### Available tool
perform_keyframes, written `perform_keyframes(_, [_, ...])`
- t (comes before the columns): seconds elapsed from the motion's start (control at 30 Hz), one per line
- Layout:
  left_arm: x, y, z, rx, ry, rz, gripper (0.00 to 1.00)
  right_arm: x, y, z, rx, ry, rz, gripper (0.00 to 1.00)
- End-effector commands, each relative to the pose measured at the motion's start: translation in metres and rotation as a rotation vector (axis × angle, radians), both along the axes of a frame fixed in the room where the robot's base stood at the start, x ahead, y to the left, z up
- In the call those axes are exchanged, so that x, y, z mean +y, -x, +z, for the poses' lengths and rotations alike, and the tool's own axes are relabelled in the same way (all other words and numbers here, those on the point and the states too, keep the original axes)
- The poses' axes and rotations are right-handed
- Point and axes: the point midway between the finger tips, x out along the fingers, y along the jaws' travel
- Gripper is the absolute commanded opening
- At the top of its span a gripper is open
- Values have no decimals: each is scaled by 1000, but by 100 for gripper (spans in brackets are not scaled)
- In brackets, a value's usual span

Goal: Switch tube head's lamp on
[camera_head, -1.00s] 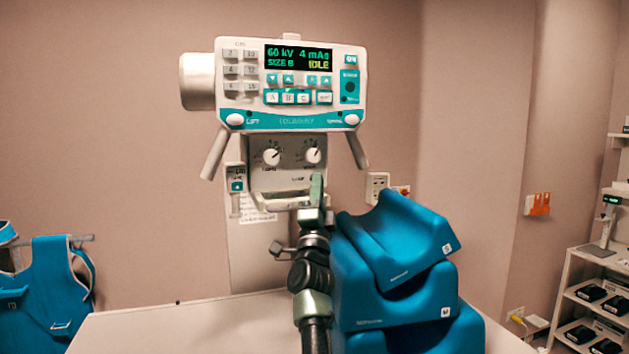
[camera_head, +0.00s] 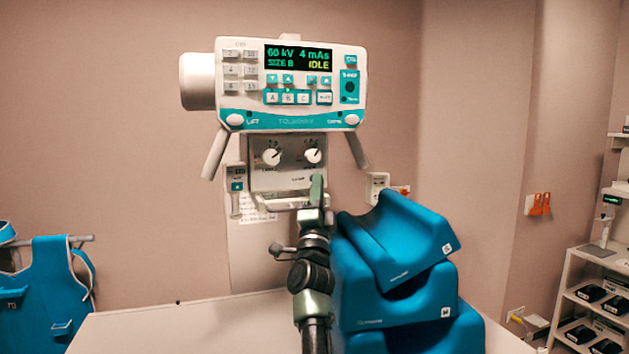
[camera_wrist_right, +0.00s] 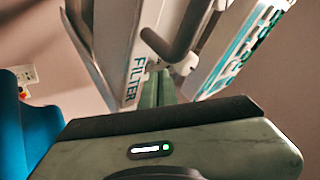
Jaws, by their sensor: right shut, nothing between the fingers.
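The tube head (camera_head: 290,118) is white with a teal band. Its lit display (camera_head: 299,58) reads 60 kV, 4 mAs, SIZE B, IDLE. Buttons surround the display, and their small labels are mostly too blurred to read. Under the panel hangs a grey box with two dial knobs (camera_head: 272,156). My right gripper (camera_head: 317,180) is shut and empty, pointing up in front of the box's lower right part. In the right wrist view its shut fingers (camera_wrist_right: 163,88) rise beside a white part marked FILTER (camera_wrist_right: 137,78); I cannot tell whether they touch. My left gripper is out of view.
Blue stacked foam blocks (camera_head: 400,290) stand on the pale table (camera_head: 170,330), close right of my right arm. Slanted handles (camera_head: 215,153) flank the box. A blue apron (camera_head: 50,290) hangs at left. A shelf rack (camera_head: 590,290) stands at right.

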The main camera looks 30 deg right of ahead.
Motion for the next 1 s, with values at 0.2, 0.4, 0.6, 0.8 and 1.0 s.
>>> perform_keyframes(0.2, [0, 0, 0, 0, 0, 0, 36, 0, 0, 0, 0, 0, 0, 0])
perform_keyframes(0.4, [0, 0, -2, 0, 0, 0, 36, -1, -4, 0, 0, 0, 0, 0])
perform_keyframes(0.6, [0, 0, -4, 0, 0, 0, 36, -2, -9, 0, 1, 0, 1, 0])
perform_keyframes(0.8, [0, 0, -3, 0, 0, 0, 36, -2, -9, 0, 3, -1, 1, 0])
perform_keyframes(1.0, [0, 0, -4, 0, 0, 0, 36, -2, -11, -1, 4, -1, 2, 0])
